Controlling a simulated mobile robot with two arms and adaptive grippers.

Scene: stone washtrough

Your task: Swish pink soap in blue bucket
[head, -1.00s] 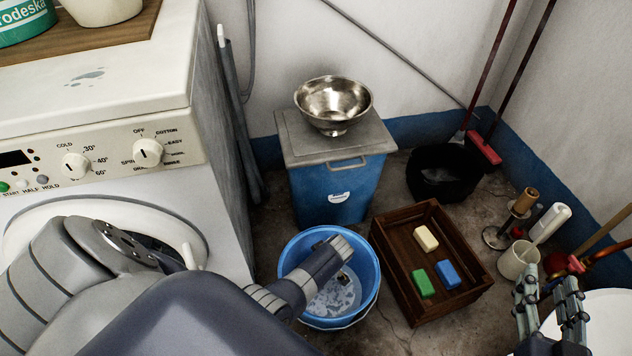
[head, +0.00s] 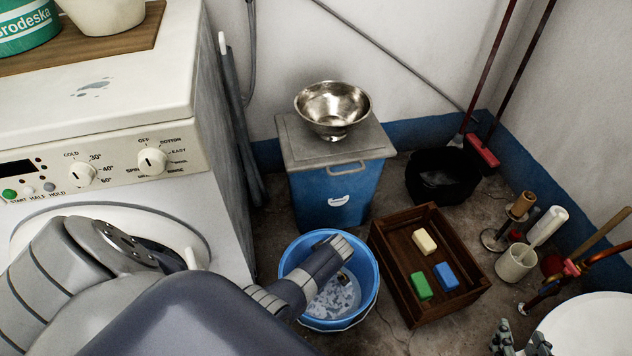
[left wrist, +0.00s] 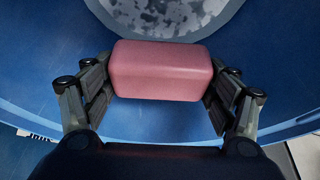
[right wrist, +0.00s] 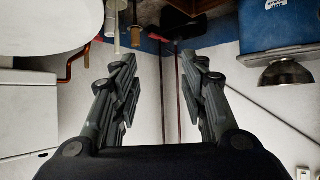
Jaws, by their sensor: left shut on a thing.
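The pink soap (left wrist: 162,72) is a rounded block held crosswise between the fingers of my left gripper (left wrist: 160,88), which is shut on it. The blue bucket (head: 368,268) stands on the floor below the blue bin, with grey foamy water in it. The water also shows beyond the soap in the left wrist view. My left wrist reaches over the bucket and hides the soap in the head view. I cannot tell whether the soap touches the water. My right gripper (right wrist: 160,75) is open and empty; its fingertips show at the head view's bottom right (head: 522,341).
A wooden crate (head: 398,284) with cream, green and blue soaps stands right of the bucket. The washing machine (head: 225,215) is at left. A blue bin (head: 335,195) with a metal bowl (head: 333,106) stands behind. A white basin (head: 590,325) is at lower right.

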